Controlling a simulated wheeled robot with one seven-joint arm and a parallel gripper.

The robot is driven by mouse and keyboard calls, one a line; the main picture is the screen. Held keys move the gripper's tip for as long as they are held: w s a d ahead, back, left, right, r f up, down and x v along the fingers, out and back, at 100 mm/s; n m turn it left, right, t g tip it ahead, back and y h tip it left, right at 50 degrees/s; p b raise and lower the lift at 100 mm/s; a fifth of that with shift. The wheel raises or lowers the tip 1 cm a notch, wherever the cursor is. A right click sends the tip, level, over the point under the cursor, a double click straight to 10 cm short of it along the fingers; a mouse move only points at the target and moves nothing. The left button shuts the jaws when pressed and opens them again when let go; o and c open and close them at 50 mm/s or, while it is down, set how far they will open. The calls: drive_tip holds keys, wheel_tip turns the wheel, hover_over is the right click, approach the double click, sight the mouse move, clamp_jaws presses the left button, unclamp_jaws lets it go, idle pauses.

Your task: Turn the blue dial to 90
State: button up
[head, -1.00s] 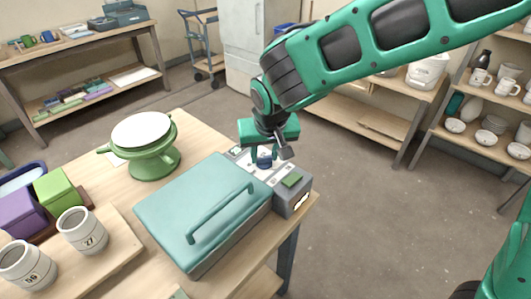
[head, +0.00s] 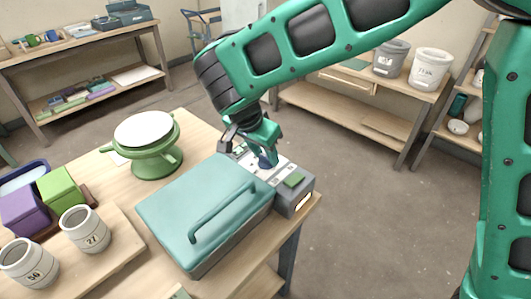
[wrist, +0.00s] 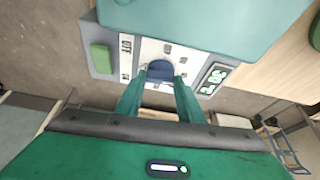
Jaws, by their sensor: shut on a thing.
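The blue dial (head: 265,162) sits on the light control panel of a grey kiln-like box with a teal lid (head: 205,205). In the wrist view the dial (wrist: 160,70) lies between the two green fingertips. My gripper (head: 262,155) is shut on it, leaning at a slant in the head view. Beside the dial a small dark display (wrist: 213,78) has lit characters, hard to read surely. Marks surround the dial, one label reading OFF (wrist: 126,44). A green button (wrist: 101,58) is on the same panel. The dial's pointer is not clear.
A green turntable (head: 155,155) stands left of the box. Numbered cups (head: 85,230) and a purple box (head: 22,210) and a green box (head: 65,188) are at the table's left. The floor (head: 370,230) right of the table is clear.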

drive_tip(key=shift+w+r+m, duration=0.1)
drive_tip(key=shift+w+m, duration=0.05)
drive_tip(key=shift+m, duration=0.35)
drive_tip(key=o, duration=1.1)
drive_tip(key=shift+c, duration=0.2)
drive_tip(key=shift+a, duration=0.1)
drive_tip(key=v, duration=1)
drive_tip(key=shift+r, duration=0.3)
drive_tip(key=shift+a, duration=0.15)
